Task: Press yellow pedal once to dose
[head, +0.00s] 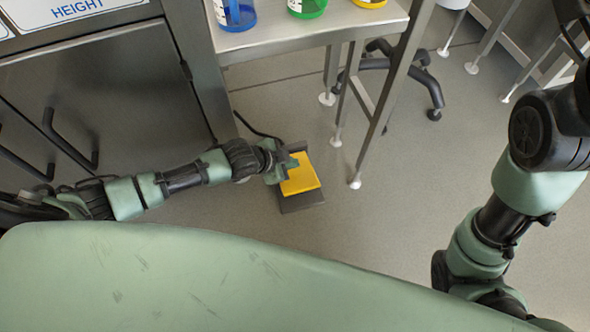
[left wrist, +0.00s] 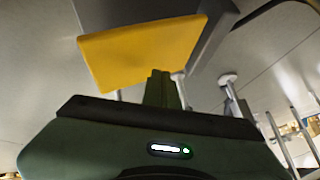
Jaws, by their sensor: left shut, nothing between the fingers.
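The yellow pedal (head: 300,179) sits on a dark grey base (head: 302,202) on the floor, with a black cable running back from it. My left gripper (head: 292,166) is shut and empty, its tip over the upper left part of the pedal. In the left wrist view the yellow pedal (left wrist: 145,50) fills the upper middle, and my shut fingers (left wrist: 167,88) reach up to its edge. I cannot tell whether the tip touches the pedal. My right arm shows at the right, but its gripper is out of view.
A steel cabinet (head: 110,100) with black handles stands at the left. A steel table (head: 300,38) holding blue, green and yellow containers stands behind the pedal, its legs close by. A wheeled chair base (head: 425,80) is behind. The floor right of the pedal is clear.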

